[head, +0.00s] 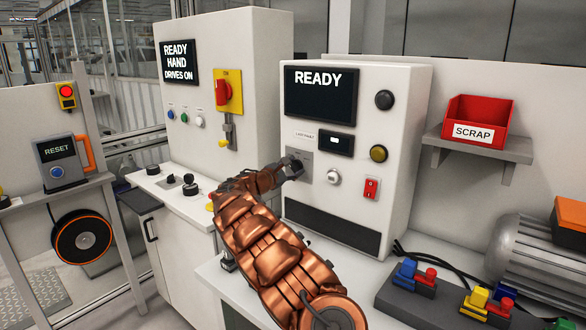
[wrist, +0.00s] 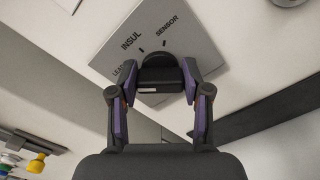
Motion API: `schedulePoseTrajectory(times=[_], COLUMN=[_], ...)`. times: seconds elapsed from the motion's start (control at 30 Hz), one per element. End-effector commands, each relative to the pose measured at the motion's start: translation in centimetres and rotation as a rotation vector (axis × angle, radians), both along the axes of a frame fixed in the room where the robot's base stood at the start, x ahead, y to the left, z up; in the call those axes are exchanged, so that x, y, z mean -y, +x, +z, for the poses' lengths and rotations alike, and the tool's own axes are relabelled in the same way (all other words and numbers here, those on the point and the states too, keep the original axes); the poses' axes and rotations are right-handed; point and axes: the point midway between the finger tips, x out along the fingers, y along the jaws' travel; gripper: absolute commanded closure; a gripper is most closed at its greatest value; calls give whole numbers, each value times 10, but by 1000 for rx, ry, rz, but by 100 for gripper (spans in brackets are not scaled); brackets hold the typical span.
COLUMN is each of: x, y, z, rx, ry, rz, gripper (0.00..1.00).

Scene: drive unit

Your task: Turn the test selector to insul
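The test selector is a black knob on a grey plate (head: 305,176) on the front of the white tester, under its READY screen. In the wrist view the knob (wrist: 160,76) sits between my fingertips, on the plate (wrist: 190,38) marked INSUL, SENSOR and a partly hidden label starting LEA. INSUL is up and left of the knob, SENSOR up and right. My gripper (wrist: 160,82) has one finger on each side of the knob, and the tips appear to press against it. I cannot tell which mark the knob points to. In the head view my gripper (head: 291,168) covers most of the knob.
The tester (head: 411,120) also has a silver knob (head: 333,177), a yellow button (head: 378,153) and a red switch (head: 371,188). A cabinet (head: 232,50) with a red and yellow switch stands left. A red SCRAP bin (head: 478,121) sits on a right-hand shelf.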

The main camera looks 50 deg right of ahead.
Motion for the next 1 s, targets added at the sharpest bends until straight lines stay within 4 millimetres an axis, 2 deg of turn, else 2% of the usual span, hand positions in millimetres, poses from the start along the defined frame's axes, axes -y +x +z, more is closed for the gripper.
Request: schedulePoseTrajectory(times=[0.03,0.3,0.67,1.0], x=[0,0,0,1], y=[0,0,-1,-2], z=[0,0,-4,-10], rx=[0,0,52,240], ry=[0,0,4,20], rz=[0,0,-1,-4], gripper=[60,87,87,87])
